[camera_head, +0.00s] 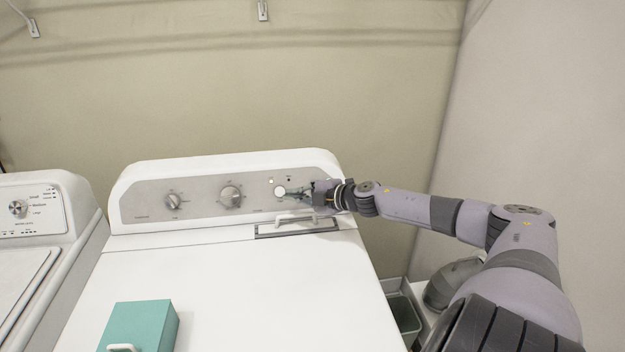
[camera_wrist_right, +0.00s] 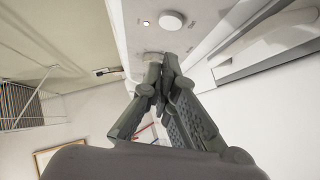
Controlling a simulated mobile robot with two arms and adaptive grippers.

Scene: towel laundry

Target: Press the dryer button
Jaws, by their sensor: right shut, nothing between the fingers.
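The dryer (camera_head: 240,290) is white, with a grey control panel (camera_head: 200,184) along its raised back. A round white button (camera_head: 280,191) sits near the right end of the panel; it also shows at the top of the right wrist view (camera_wrist_right: 171,20). A small light (camera_wrist_right: 146,23) beside the button glows yellowish. My right gripper (camera_head: 290,192) is shut and empty, its fingertips close to the button. In the right wrist view the fingertips (camera_wrist_right: 160,58) are at the panel, below the button in the picture; I cannot tell whether they touch anything. My left gripper is out of view.
Two dark grey knobs (camera_head: 230,196) are on the panel left of the button. A handled slot cover (camera_head: 297,226) lies on the dryer top below my gripper. A teal box (camera_head: 140,326) stands on the front left. A washer (camera_head: 35,235) is at left. Walls stand behind and right.

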